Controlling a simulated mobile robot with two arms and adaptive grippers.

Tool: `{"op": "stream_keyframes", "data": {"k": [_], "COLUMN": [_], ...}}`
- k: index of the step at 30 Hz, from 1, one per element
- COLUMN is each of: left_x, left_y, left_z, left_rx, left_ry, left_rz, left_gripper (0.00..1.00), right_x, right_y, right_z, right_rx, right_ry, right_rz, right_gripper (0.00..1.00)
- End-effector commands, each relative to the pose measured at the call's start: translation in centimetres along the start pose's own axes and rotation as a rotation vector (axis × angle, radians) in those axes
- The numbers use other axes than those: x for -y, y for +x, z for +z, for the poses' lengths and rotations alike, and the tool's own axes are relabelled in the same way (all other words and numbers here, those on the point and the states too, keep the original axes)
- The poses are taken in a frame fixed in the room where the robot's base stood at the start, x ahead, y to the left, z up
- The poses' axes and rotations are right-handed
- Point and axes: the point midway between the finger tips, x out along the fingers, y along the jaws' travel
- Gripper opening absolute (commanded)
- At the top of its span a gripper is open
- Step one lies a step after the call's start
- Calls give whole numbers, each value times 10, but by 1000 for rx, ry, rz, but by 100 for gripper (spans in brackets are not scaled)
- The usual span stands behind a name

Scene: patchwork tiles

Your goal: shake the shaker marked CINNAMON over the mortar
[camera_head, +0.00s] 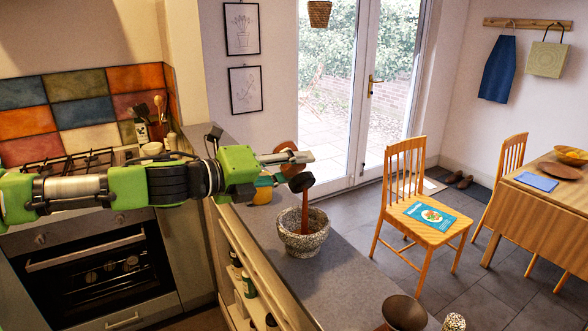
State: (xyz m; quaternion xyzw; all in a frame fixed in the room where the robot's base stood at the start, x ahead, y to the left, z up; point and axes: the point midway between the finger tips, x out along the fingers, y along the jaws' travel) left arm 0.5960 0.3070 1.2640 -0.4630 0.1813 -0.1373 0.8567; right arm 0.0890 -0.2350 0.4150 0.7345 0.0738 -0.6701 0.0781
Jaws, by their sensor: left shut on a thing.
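The stone mortar (303,243) stands upright on the grey counter, speckled grey. My left gripper (297,158) is above it, shut on a reddish-brown shaker (288,168). The shaker is tipped over, with its dark cap (301,182) low and pointing down over the mortar. A brown streak (305,212), looking like falling powder, runs from below the cap into the mortar. Any lettering on the shaker cannot be read, and the fingers hide part of it. My right gripper is not in view.
A teal and yellow container (262,190) stands on the counter behind my gripper. A brown, round-topped object (404,313) and a speckled piece (453,322) are near the front. The counter (345,272) right of the mortar is clear. Open shelves with jars (249,285) lie below.

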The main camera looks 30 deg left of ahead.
Motion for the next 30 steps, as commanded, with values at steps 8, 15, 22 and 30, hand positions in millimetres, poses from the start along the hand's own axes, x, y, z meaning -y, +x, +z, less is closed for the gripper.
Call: {"op": "stream_keyframes", "data": {"k": [8,15,22,30], "left_x": [-17,-9,4,-22], "left_y": [4,2,-1,5], "left_z": [-10,-5,2,-13], "left_rx": [0,1,0,0], "left_ry": [-2,2,0,-1], "left_rz": [0,-1,0,0], "left_gripper": [11,11,11,11], "right_x": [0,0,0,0], "right_y": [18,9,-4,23], "right_z": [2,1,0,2], "right_rx": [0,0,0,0], "right_ry": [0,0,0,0], "right_rz": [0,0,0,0], "right_gripper": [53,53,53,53]}}
